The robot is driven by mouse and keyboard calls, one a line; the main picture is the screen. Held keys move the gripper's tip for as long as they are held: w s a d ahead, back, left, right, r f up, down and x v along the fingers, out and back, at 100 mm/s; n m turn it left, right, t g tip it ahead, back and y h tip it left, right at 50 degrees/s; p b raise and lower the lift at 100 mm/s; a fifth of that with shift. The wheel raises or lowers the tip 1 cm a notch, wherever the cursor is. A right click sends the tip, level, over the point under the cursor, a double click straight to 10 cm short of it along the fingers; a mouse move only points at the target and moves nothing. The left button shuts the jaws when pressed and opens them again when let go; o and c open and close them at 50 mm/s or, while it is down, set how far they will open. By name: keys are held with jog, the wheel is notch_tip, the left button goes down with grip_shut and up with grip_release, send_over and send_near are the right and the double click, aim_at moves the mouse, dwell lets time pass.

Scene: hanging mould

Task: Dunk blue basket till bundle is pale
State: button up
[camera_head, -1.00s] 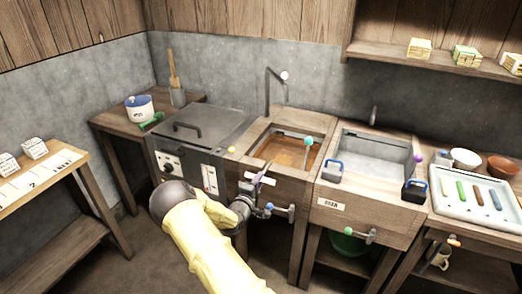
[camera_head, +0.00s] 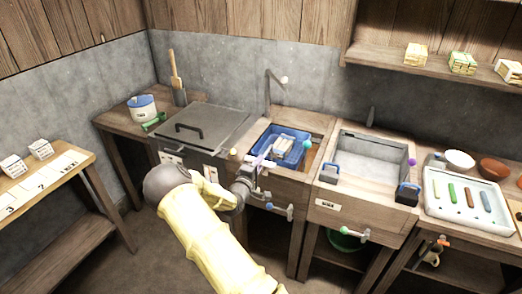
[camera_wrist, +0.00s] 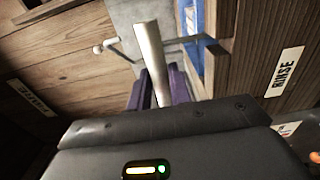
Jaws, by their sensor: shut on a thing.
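The blue basket (camera_head: 299,157) sits high in the wooden middle basin (camera_head: 313,166), with its rim in view. A pale bundle (camera_head: 285,143) lies in it; its exact shade is hard to tell. My gripper (camera_head: 262,164) is at the front left edge of this basin, beside the basket. In the wrist view its purple fingers (camera_wrist: 160,88) are shut on a pale metal bar (camera_wrist: 149,55). What the bar joins is not clear. Part of the blue basket (camera_wrist: 194,22) shows to the right of the bar.
A RINSE label (camera_wrist: 285,72) shows on wood in the wrist view. The grey tub (camera_head: 368,165) with blue-handled clips stands to the right. A lidded metal tank (camera_head: 205,128) stands to the left. A tap (camera_head: 272,90) rises behind the basin. A tray of coloured bars (camera_head: 465,195) is far right.

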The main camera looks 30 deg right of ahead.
notch_tip(320, 180, up, 5)
jog(key=p, duration=0.2)
jog(key=shift+w+p, duration=0.1)
jog(key=shift+p, duration=0.2)
jog(key=o, duration=1)
jog(key=shift+c, duration=0.2)
jog(key=shift+f, duration=0.1)
jog(key=p+v, duration=0.1)
jog(key=v, duration=0.8)
jog(key=shift+p, duration=0.3)
